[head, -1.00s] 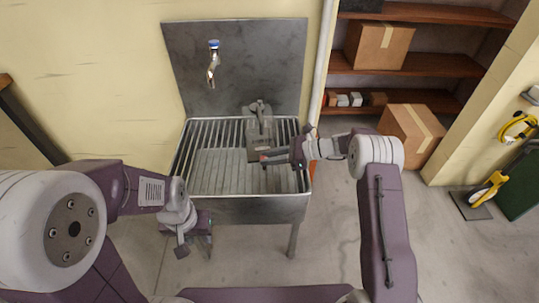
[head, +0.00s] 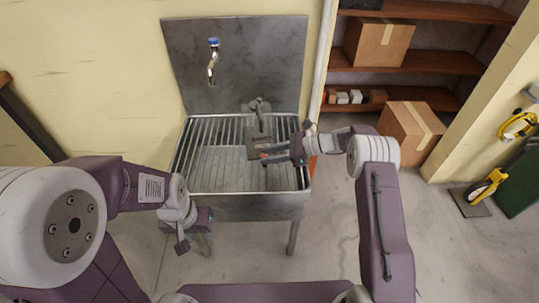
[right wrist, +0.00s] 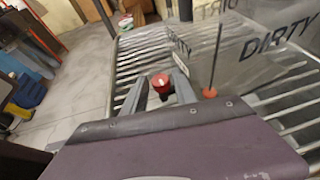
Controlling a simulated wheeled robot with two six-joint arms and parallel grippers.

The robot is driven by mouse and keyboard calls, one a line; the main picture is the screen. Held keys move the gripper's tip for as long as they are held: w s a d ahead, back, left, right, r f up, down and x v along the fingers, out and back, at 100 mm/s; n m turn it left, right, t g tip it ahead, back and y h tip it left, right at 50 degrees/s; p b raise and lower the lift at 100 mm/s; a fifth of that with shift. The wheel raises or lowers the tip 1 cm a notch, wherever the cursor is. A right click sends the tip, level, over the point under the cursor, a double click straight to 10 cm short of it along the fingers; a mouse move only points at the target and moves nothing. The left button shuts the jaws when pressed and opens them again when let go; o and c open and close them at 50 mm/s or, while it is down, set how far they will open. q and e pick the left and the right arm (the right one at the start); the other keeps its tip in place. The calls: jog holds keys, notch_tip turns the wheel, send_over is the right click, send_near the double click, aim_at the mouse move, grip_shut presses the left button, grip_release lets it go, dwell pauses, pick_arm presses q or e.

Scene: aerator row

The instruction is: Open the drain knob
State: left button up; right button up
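A red knob (right wrist: 161,82) shows in the right wrist view, between the two fingers of my right gripper (right wrist: 162,88). The fingers stand apart, one on each side of it; I cannot tell if they touch it. A small red spot (head: 264,156) shows at the fingertips in the head view. My right gripper (head: 280,155) reaches in from the right over the slatted sink, beside a grey tank (head: 258,141). The tank (right wrist: 255,60) is marked "DIRTY" in the right wrist view. My left gripper (head: 190,235) hangs empty before the sink's front left; its opening is unclear.
The steel sink (head: 250,207) has a slatted floor and a tall back plate with a blue-topped tap (head: 212,60). A second red piece (right wrist: 209,92) with a thin rod stands right of the knob. A cardboard box (head: 410,130) and shelves are at the right.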

jog(key=p+v, duration=0.2)
jog(key=v, duration=0.6)
jog(key=shift+d+r, duration=0.15)
jog(key=shift+d, duration=0.35)
